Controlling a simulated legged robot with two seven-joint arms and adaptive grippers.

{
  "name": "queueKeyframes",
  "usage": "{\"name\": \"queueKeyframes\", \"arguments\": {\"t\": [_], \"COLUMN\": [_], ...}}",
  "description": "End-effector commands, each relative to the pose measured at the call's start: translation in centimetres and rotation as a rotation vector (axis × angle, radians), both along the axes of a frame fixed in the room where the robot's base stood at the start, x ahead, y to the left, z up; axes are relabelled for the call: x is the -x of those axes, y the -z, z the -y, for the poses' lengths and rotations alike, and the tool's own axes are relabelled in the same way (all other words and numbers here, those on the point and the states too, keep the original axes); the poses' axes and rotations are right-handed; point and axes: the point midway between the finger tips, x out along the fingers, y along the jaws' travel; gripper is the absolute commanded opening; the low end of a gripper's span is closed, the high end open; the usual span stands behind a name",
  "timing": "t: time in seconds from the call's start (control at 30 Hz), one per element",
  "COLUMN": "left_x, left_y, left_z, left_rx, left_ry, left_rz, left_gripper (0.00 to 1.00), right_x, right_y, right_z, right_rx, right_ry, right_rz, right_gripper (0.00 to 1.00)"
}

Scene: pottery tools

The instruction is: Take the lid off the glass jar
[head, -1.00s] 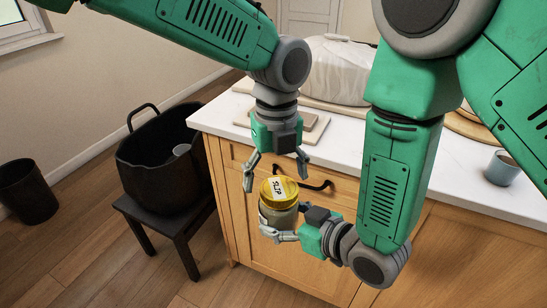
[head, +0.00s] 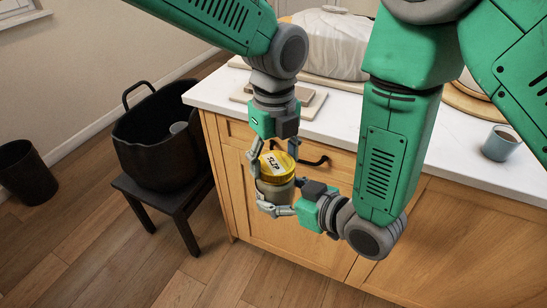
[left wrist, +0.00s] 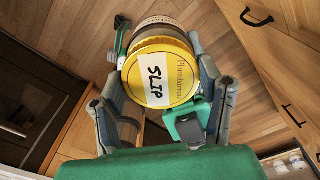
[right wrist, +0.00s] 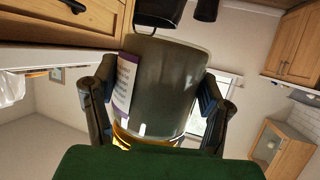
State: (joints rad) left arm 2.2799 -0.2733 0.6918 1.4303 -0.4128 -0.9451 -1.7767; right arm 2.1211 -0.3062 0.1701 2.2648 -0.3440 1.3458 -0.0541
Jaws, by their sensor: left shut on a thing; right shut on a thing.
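The glass jar (head: 276,191) is held upright or nearly so in front of the cabinet. Its yellow lid (head: 279,167) has a white label reading SLIP and sits on top of the jar; the lid also fills the middle of the left wrist view (left wrist: 160,75). My left gripper (head: 275,163) comes down from above and is shut on the lid, one finger on each side. My right gripper (head: 281,207) is shut on the jar body from the right, lower down. In the right wrist view the greyish jar (right wrist: 168,85) stands between both fingers.
The cabinet (head: 300,240) with a white countertop (head: 350,130) is close behind the jar. A blue-grey cup (head: 500,143) and a wrapped clay bag (head: 335,45) are on top. A black bucket (head: 150,150) sits on a dark stool (head: 165,198) to the left.

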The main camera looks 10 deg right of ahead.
Motion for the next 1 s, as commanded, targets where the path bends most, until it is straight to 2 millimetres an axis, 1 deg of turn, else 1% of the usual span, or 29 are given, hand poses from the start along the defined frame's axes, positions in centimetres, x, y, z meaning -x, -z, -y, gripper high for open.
{"name": "queueKeyframes", "arguments": {"t": [0.03, 0.1, 0.2, 0.3, 0.53, 0.57, 0.6, 0.9, 1.0], "left_x": [0.14, 0.18, 0.21, 0.21, 0.24, 0.25, 0.26, 0.17, 0.12], "left_y": [0.15, 0.16, 0.18, 0.22, 0.27, 0.28, 0.28, 0.12, -0.22], "left_z": [-0.58, -0.62, -0.67, -0.74, -0.74, -0.72, -0.68, -0.4, -0.35], "left_rx": [-0.022, -0.028, -0.033, -0.034, -0.035, -0.035, -0.035, -0.027, -0.026], "left_ry": [-0.084, -0.202, -0.317, -0.359, -0.358, -0.357, -0.357, -0.355, -0.355], "left_rz": [-0.005, -0.003, -0.003, -0.005, -0.005, -0.005, -0.005, -0.003, -0.002], "left_gripper": [0.27, 0.27, 0.27, 0.27, 0.27, 0.72, 0.82, 0.82, 0.82], "right_x": [-0.45, -0.47, -0.51, -0.55, -0.58, -0.59, -0.58, -0.38, -0.34], "right_y": [-0.16, -0.18, -0.17, -0.19, -0.23, -0.23, -0.24, -0.2, -0.18], "right_z": [0.57, 0.61, 0.63, 0.62, 0.65, 0.66, 0.66, 0.38, 0.33], "right_rx": [0.002, 0.002, 0.003, 0.003, 0.002, 0.001, 0.002, 0.0, 0.0], "right_ry": [0.017, 0.02, 0.02, 0.02, 0.021, 0.021, 0.021, 0.012, 0.011], "right_rz": [0.006, 0.005, 0.006, 0.006, 0.008, 0.007, 0.008, 0.006, 0.006], "right_gripper": [0.0, 0.0, 0.0, 0.0, 0.0, 0.0, 0.0, 0.0, 0.0]}}
